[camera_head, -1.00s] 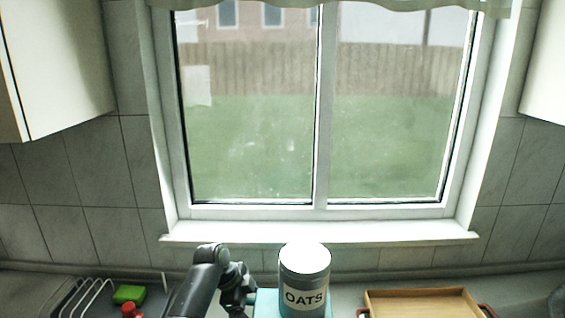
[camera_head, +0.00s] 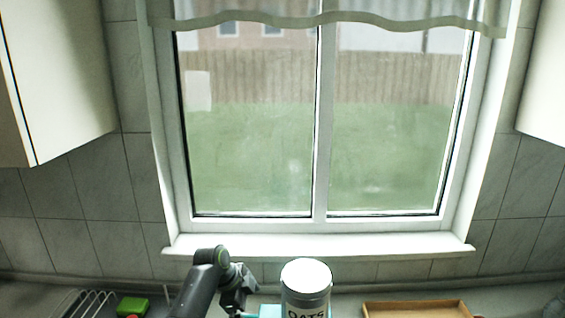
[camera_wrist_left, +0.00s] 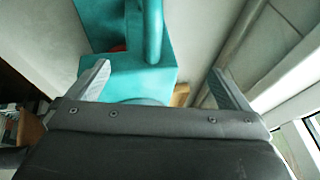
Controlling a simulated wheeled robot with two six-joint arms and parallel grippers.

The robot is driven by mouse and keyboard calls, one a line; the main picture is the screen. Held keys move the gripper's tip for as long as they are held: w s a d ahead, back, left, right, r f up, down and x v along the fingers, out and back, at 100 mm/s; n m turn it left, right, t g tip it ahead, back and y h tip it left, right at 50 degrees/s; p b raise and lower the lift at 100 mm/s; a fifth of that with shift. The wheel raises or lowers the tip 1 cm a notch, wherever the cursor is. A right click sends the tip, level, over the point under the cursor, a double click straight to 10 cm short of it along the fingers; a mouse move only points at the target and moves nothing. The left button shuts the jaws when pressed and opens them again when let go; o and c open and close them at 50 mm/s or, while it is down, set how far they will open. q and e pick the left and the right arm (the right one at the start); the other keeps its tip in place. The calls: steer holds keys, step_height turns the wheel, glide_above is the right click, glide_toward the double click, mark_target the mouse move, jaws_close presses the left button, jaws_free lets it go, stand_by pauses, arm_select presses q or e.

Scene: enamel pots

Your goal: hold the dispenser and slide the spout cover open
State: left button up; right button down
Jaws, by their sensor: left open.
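A teal block-like body with a rounded teal bar (camera_wrist_left: 152,30) fills the upper middle of the left wrist view; I take it as the dispenser. In the head view the left gripper (camera_head: 238,303) is at the bottom edge, left of the canister, partly cut off. I cannot make out a spout cover. My right gripper is not in view.
The grey oats canister (camera_head: 306,285) with a white lid stands close right of my left gripper. A wooden tray (camera_head: 415,309) is farther right. A green sponge (camera_head: 132,306) and wire rack (camera_head: 88,304) are at left. Wall and window are behind.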

arm_select(q)
steer(key=w+d+r+p+v, duration=0.1)
steer(key=d+p+v, duration=0.1)
steer(key=v, duration=1.5)
steer(key=shift+r, duration=0.2)
